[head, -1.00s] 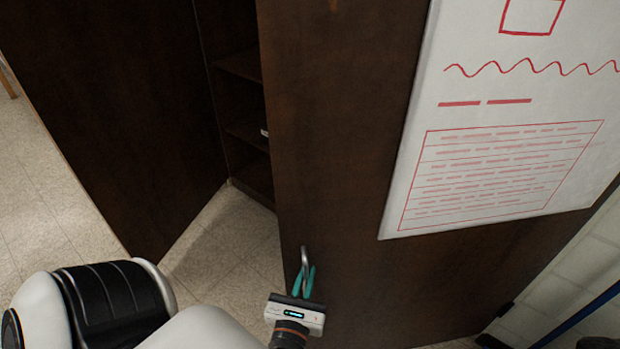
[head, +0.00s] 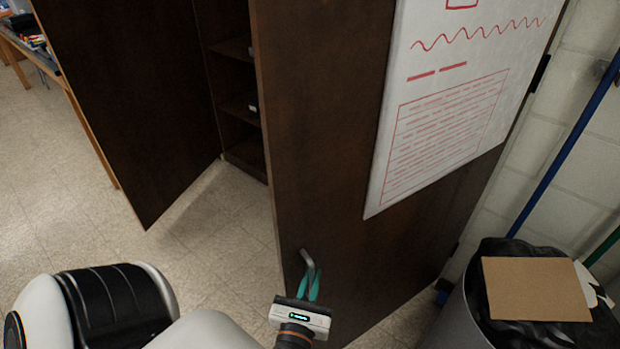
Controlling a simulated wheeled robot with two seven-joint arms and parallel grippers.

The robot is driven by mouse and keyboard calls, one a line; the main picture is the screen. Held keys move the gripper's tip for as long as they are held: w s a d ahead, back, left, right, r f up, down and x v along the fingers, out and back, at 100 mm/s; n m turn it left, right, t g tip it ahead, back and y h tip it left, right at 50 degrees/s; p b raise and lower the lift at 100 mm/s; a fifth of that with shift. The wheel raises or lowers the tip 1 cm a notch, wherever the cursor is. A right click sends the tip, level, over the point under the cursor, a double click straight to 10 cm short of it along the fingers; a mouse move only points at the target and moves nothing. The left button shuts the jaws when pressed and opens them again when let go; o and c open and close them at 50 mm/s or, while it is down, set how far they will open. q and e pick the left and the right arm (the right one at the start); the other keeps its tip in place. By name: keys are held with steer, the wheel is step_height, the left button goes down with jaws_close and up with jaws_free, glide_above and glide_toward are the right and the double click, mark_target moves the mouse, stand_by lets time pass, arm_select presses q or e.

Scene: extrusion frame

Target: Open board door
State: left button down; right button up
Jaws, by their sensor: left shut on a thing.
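The board door (head: 320,150) is a dark brown wooden door with a white board (head: 440,105) on its face, marked with red drawing and lines. It stands swung out from a dark cabinet, with a gap to its left. A grey metal handle (head: 306,258) is near the door's lower left edge. My left gripper (head: 309,284), with teal fingers, is shut on the handle. My right gripper is not in view.
A second dark door (head: 125,100) stands open at the left. Cabinet shelves (head: 238,108) show between the doors. A bin (head: 455,310) with a black liner and cardboard (head: 535,289) stands at right by the white wall. Tiled floor (head: 215,235) lies between the doors.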

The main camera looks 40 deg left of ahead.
arm_select(q)
steer(key=shift+d+r, duration=0.1)
steer(key=shift+d, duration=0.25)
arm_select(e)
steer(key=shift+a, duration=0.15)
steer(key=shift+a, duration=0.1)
arm_select(q)
steer(key=c, duration=1.8)
jaws_free()
steer(key=shift+c, duration=0.2)
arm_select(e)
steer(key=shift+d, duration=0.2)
